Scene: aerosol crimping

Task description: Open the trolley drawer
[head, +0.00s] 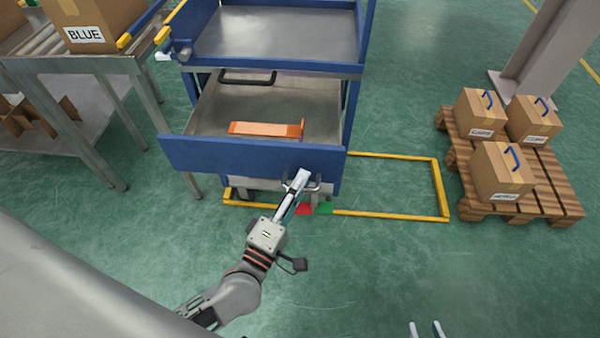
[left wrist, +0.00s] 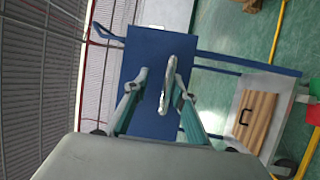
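The blue-and-grey trolley (head: 275,70) stands at the upper middle of the head view. Its drawer, with a blue front (head: 245,156), is pulled out toward me, and an orange object (head: 265,129) lies inside. My left gripper (head: 301,178) is at the grey drawer handle (head: 316,186) on the front's right part. In the left wrist view, the fingers of my left gripper (left wrist: 162,90) are spread, and the handle loop (left wrist: 171,78) shows between them, close to the right finger. Contact is unclear. My right gripper (head: 425,329) shows only its two tips, apart, at the bottom edge.
A table (head: 75,66) with a cardboard box labelled BLUE stands close left of the trolley. A wooden pallet (head: 560,197) with several boxes is at the right. Yellow floor tape (head: 390,216) outlines a spot beside the trolley. Green floor is clear between tape and right gripper.

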